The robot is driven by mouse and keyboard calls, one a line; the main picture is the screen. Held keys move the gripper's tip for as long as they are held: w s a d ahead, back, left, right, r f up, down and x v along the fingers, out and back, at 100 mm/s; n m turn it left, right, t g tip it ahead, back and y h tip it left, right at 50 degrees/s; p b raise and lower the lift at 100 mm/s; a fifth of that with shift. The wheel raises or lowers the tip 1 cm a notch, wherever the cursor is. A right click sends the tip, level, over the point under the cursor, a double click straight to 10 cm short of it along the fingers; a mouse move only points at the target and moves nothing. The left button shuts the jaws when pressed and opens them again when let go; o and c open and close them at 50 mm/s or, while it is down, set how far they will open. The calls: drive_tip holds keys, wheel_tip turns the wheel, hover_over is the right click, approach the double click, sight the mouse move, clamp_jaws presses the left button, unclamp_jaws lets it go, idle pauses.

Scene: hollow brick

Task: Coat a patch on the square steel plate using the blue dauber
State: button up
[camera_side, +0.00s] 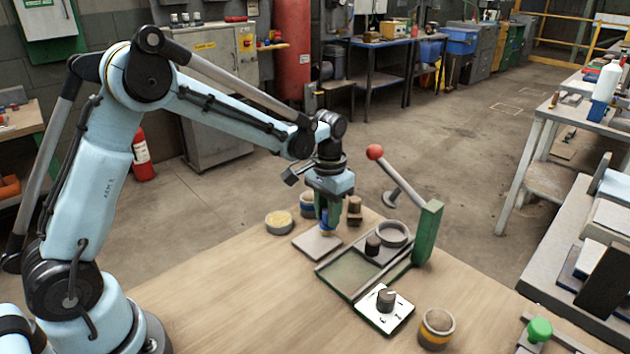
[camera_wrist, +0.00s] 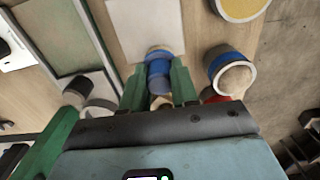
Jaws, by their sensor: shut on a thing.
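My gripper (camera_side: 326,212) is shut on the blue dauber (camera_side: 326,228), which is upright with its lower end at the square steel plate (camera_side: 309,245). In the wrist view, my gripper's green fingers (camera_wrist: 158,88) stand on either side of the dauber (camera_wrist: 158,66). The pale plate (camera_wrist: 147,28) lies just beyond it there. The dauber's lower end overlaps the plate's edge in the pictures; I cannot tell whether it touches. No coated patch shows on the visible part of the plate.
A blue-banded pot (camera_side: 307,205), a yellow-filled dish (camera_side: 278,222) and a brown knobbed piece (camera_side: 354,210) stand close by. A two-part tray (camera_side: 325,276) and a red-balled lever (camera_side: 403,186) on a green post are right. A dial panel (camera_side: 397,316) and orange-banded cup (camera_side: 436,336) are nearer. The front-left tabletop is clear.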

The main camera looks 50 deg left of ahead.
drive_tip(key=shift+s+f, duration=0.2)
drive_tip(key=shift+s, duration=3.65)
drive_tip(key=shift+w, duration=3.7)
drive_tip(key=shift+w+d, duration=0.2)
drive_tip(key=shift+d, duration=0.4)
drive_tip(key=shift+s, duration=3.75)
drive_tip(key=shift+w, duration=3.8)
drive_tip(key=shift+s+r, duration=0.15)
drive_tip(key=shift+r, duration=3.9)
